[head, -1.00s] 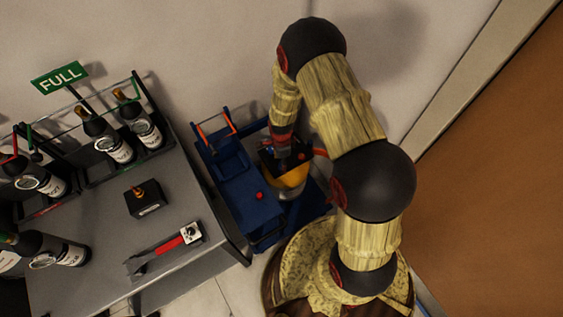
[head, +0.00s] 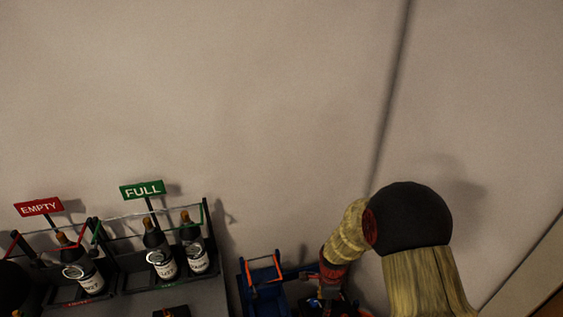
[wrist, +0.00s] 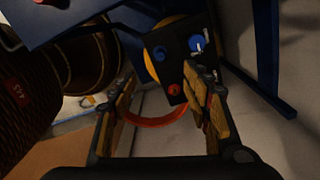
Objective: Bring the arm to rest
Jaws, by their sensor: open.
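My arm shows at the lower right of the head view, bent over a dark joint with its wrist pointing down. My gripper is cut off or unclear at the bottom edge there. In the wrist view my gripper (wrist: 165,85) is open, its two tan-padded fingers well apart. Nothing is clearly held between them. A black panel (wrist: 178,62) with blue and red knobs lies just beyond the right finger; I cannot tell whether they touch. A red-orange curved hose (wrist: 158,120) crosses the space between the fingers.
A blue cart (head: 262,284) with an orange handle stands beside my wrist; its blue frame (wrist: 266,45) shows near the gripper. Racks of bottles (head: 160,252) with an EMPTY sign (head: 39,207) and a FULL sign (head: 142,189) stand at left. A bare wall (head: 220,90) lies behind.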

